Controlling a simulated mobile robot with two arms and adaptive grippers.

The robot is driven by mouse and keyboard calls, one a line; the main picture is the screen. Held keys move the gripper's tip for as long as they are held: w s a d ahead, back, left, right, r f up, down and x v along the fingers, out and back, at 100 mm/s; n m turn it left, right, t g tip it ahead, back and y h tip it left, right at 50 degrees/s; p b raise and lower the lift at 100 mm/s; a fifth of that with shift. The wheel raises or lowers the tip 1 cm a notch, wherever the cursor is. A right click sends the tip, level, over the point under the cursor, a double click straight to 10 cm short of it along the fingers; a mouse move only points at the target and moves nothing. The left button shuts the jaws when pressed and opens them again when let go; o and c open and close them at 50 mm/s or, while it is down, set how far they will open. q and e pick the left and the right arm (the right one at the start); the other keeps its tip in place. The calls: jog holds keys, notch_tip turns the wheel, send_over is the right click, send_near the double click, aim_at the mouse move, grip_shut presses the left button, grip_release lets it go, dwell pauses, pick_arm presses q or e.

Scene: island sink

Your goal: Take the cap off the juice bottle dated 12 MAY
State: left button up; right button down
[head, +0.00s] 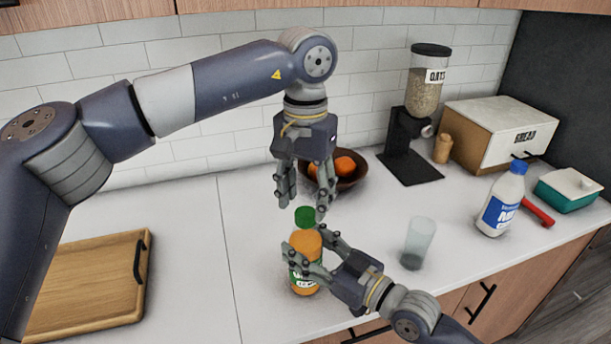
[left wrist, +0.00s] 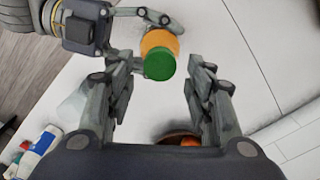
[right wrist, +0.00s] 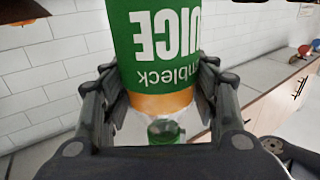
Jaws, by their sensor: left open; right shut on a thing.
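The juice bottle (head: 303,244) is orange with a green and white label and a green cap (head: 305,216). My right gripper (head: 306,252) is shut around its upper body. In the right wrist view the bottle (right wrist: 178,40) shows upside down with "JUICE" on its label; no date is readable. The cap (right wrist: 165,130) shows past the orange shoulder there. My left gripper (head: 303,203) points down just above the cap, open and empty. In the left wrist view the cap (left wrist: 159,65) lies between its spread fingers. Whether the bottle touches the counter is unclear.
A clear glass (head: 419,242) stands right of the bottle, with a milk bottle (head: 500,205) farther right. A fruit bowl (head: 352,182) sits close behind my left gripper. A wooden board (head: 90,285) lies at left; the counter (head: 195,260) between is bare.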

aim_at(305, 216)
pick_arm(q)
jog(key=shift+f, duration=1.4)
